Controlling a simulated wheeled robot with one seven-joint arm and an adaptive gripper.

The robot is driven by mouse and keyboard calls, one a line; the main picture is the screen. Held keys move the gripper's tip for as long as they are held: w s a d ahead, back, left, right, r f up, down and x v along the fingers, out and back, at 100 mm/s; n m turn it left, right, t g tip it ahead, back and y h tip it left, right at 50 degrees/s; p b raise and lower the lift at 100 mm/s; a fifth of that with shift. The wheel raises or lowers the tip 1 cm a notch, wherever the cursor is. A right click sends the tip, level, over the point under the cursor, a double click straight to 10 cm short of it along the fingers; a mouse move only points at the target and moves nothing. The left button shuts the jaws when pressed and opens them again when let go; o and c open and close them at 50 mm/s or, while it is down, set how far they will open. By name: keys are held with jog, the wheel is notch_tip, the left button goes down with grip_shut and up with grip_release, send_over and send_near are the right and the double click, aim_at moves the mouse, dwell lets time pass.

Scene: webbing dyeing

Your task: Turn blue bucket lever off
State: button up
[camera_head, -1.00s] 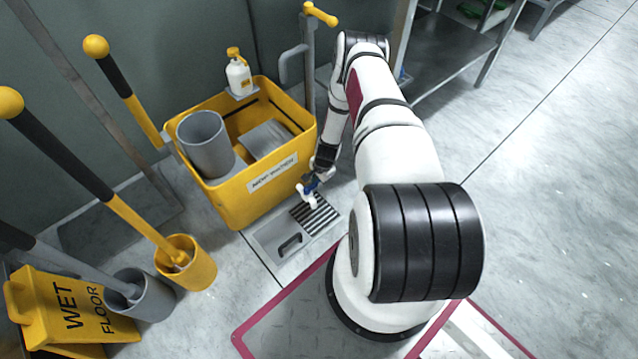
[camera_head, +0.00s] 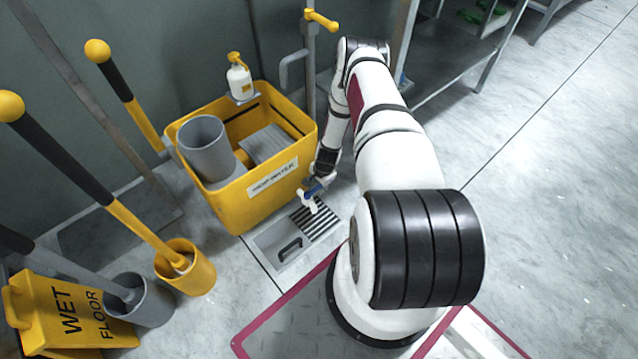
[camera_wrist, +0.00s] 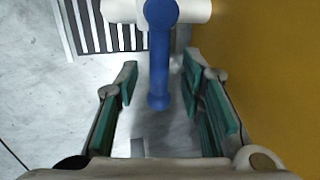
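The blue lever (camera_wrist: 159,60) sits on a white valve body (camera_wrist: 190,11) in the wrist view. It points down the picture, its rounded end between my fingers. My gripper (camera_wrist: 163,85) is open, with green pads on either side of the lever and visible gaps to both. In the head view the lever (camera_head: 317,188) shows small at the front right corner of the yellow mop bucket (camera_head: 240,208), above the floor drain. My gripper (camera_head: 322,180) is beside it there, partly hidden by its small size.
The yellow bucket wall (camera_wrist: 270,80) stands close on the right in the wrist view. A striped drain grate (camera_head: 328,223) lies on the floor below. A grey pipe with a yellow handle (camera_head: 321,19) rises behind. Mops and a wet floor sign (camera_head: 70,310) stand left.

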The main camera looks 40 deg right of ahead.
notch_tip(320, 180, up, 12)
jog(key=s, duration=0.2)
jog(key=shift+s, duration=0.15)
jog(key=shift+f, duration=0.15)
dwell(0.5)
